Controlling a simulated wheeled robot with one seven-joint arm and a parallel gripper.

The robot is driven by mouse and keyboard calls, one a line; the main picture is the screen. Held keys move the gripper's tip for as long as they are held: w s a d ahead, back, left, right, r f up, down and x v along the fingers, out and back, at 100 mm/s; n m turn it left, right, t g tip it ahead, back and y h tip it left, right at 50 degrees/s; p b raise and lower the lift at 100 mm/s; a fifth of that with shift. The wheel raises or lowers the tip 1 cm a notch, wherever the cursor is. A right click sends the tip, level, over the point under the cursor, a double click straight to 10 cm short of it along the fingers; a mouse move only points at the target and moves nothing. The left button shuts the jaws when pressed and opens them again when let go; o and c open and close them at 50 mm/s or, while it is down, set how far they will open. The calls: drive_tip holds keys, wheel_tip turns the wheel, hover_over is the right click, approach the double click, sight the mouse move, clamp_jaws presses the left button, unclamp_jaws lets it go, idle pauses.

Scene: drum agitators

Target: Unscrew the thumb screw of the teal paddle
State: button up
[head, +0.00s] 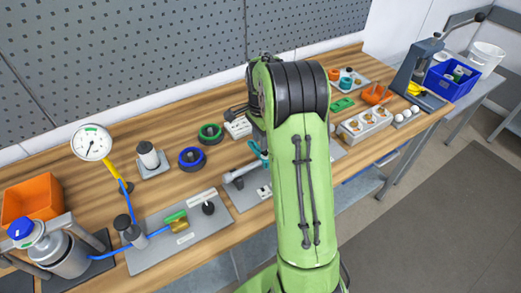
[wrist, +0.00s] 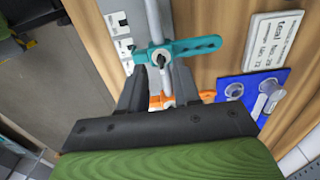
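The teal paddle (wrist: 200,47) sits crosswise on a grey shaft (wrist: 155,20) in the wrist view. A small dark thumb screw (wrist: 160,58) shows on the paddle's hub, over the shaft. My gripper (wrist: 161,68) is open, its two dark fingertips on either side of the screw, with gaps visible between them and it. I cannot tell whether the fingertips touch the paddle. An orange paddle (wrist: 168,98) shows lower on the shaft, partly hidden by my fingers.
A white label card (wrist: 277,40) and a blue plate (wrist: 258,97) with clear round parts lie right of the shaft. A pale plate with slots (wrist: 117,20) is at left.

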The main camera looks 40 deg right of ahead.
sight(265, 152)
wheel_tip(265, 152, down, 5)
drive_tip(key=shift+r, duration=0.15)
clamp_jaws()
